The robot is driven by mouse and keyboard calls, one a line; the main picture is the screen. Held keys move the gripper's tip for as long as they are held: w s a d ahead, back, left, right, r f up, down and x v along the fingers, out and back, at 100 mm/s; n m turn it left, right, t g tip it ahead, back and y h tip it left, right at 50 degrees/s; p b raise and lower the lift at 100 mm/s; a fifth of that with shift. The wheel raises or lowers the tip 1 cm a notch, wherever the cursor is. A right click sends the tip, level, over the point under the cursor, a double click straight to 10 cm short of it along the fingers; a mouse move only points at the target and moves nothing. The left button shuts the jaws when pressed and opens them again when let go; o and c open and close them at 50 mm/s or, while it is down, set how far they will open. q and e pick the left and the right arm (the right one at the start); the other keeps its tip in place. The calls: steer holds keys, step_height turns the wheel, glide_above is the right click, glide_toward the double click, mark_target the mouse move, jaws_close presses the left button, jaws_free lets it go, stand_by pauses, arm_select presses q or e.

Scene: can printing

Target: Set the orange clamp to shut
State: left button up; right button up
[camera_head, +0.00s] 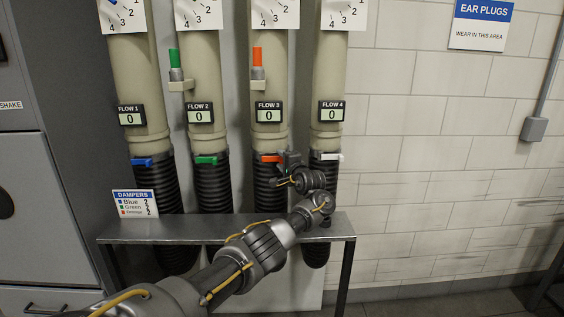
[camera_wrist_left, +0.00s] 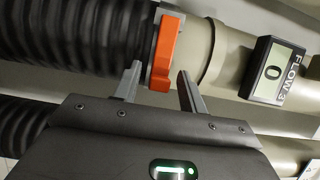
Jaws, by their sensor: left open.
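The orange clamp (camera_head: 269,158) sits on the third pipe, where the beige tube meets the black hose. In the left wrist view the orange clamp (camera_wrist_left: 163,55) is large, its lever lying along the clamp band across the pipe. My left gripper (camera_head: 284,164) is at the clamp's right side in the head view. In the left wrist view its two fingers (camera_wrist_left: 160,88) are open, one on each side of the lever's lower end. I cannot tell whether they touch it. My right gripper is in neither view.
Blue (camera_head: 142,162), green (camera_head: 206,160) and white (camera_head: 330,156) clamps sit on the neighbouring pipes. A metal shelf (camera_head: 180,229) with a dampers sign (camera_head: 135,203) stands in front of the hoses. The FLOW 3 display (camera_head: 268,112) reads 0.

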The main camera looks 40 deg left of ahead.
arm_select(q)
steer(key=v, duration=1)
steer(key=shift+d, duration=0.4)
steer(key=shift+s, duration=0.1)
